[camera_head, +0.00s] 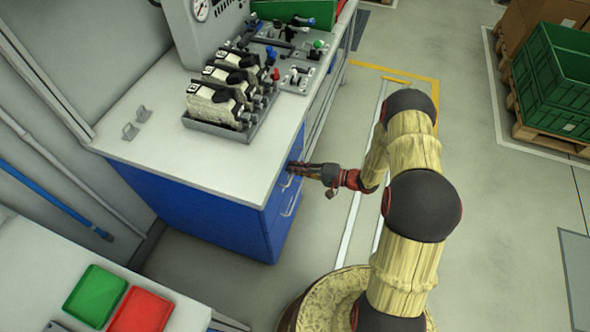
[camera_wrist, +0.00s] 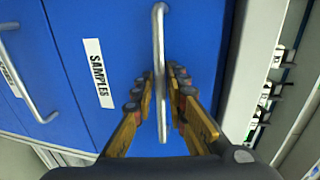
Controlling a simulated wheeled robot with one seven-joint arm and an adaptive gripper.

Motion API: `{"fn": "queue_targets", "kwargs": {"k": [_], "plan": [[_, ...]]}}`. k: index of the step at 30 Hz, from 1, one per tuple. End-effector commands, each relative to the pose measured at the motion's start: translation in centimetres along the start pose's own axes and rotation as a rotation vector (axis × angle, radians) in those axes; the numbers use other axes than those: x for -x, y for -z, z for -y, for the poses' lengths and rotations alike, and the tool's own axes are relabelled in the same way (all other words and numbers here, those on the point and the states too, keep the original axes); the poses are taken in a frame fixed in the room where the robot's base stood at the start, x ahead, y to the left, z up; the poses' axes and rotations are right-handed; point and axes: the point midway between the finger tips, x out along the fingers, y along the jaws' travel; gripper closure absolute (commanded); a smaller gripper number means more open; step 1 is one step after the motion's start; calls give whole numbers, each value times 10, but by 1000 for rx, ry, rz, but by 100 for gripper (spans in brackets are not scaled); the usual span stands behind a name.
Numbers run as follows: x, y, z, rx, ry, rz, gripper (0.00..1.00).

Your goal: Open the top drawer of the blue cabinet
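The blue cabinet (camera_head: 195,215) stands under a white worktop, its drawer front facing right in the head view. My gripper (camera_head: 298,168) is at the upper part of that front, just below the worktop edge. In the wrist view, the top drawer (camera_wrist: 85,25) is a blue panel labelled "SAMPLES", and it looks closed. Its silver bar handle (camera_wrist: 158,30) runs between the two fingers of my gripper (camera_wrist: 163,78). The fingers are on either side of the bar, with a narrow gap showing. A second drawer handle (camera_wrist: 27,85) is at left in the wrist view.
The worktop (camera_head: 160,100) holds a grey tray of valve units (camera_head: 225,95). A lower bench with green (camera_head: 95,295) and red (camera_head: 143,312) trays is at bottom left.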

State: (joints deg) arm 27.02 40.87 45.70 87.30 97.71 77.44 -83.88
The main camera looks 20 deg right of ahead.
Motion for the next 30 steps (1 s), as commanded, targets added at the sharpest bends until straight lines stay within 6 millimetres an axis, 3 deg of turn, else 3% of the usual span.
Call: {"fn": "queue_targets", "kwargs": {"k": [9, 30], "plan": [[0, 0, 0, 0, 0, 0, 100], [0, 0, -1, -1, -1, 0, 100]]}}
